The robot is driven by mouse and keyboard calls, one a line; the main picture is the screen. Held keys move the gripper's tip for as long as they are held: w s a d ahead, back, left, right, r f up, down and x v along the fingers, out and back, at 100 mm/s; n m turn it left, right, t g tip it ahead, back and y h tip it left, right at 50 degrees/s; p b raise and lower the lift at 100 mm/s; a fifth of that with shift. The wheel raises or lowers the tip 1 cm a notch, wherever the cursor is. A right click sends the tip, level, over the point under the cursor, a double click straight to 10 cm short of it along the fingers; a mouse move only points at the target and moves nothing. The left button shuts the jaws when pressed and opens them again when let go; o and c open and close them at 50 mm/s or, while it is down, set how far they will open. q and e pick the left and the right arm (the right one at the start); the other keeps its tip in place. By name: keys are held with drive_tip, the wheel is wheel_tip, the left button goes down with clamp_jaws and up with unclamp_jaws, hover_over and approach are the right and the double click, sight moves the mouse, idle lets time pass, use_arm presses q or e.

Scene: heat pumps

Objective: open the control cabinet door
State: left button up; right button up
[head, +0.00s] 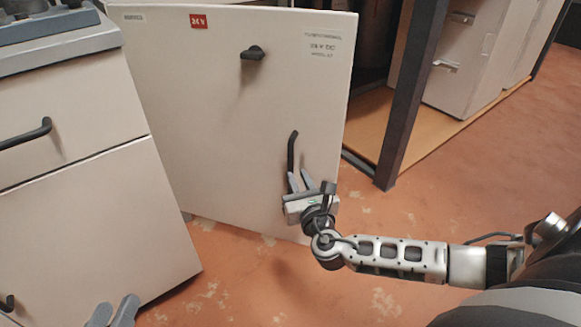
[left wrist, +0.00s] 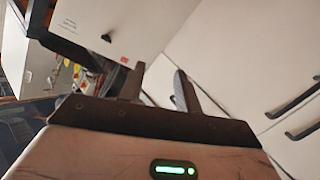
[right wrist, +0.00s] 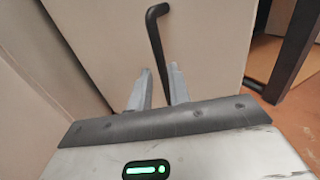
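The control cabinet door (head: 215,110) is a pale panel with a red 24V label, a black knob (head: 252,53) and a black bar handle (head: 292,152). It stands at an angle beside the left cabinet. My right gripper (head: 301,183) is at the handle's lower end. In the right wrist view its parted fingers (right wrist: 160,88) have the handle (right wrist: 156,45) running down between their tips; I see no firm grip. My left gripper (head: 112,311) is low at the left, away from the door, its fingers (left wrist: 157,85) apart and empty. The door's knob (left wrist: 107,38) shows in the left wrist view.
A drawer cabinet (head: 75,125) with black handles stands close at the left. A dark post (head: 410,95) and a wooden base (head: 455,135) are at the right. Coloured parts (left wrist: 85,78) show past the door's edge. The orange floor (head: 470,190) is largely clear.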

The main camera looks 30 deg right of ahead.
sight(291, 164)
drive_tip(key=b+x, duration=0.1)
drive_tip(key=x, duration=0.5)
drive_tip(key=shift+f+b, duration=0.1)
drive_tip(key=shift+b, duration=0.25)
drive_tip(key=shift+w+d, duration=0.15)
drive_tip(key=shift+w, duration=0.3)
use_arm(q)
drive_tip(key=shift+w+d+r+t+h, duration=0.1)
drive_tip(key=shift+w+r+t+h, duration=0.2)
drive_tip(key=shift+r+t+h, duration=0.35)
drive_tip(key=shift+r, duration=0.15)
use_arm(e)
clamp_jaws()
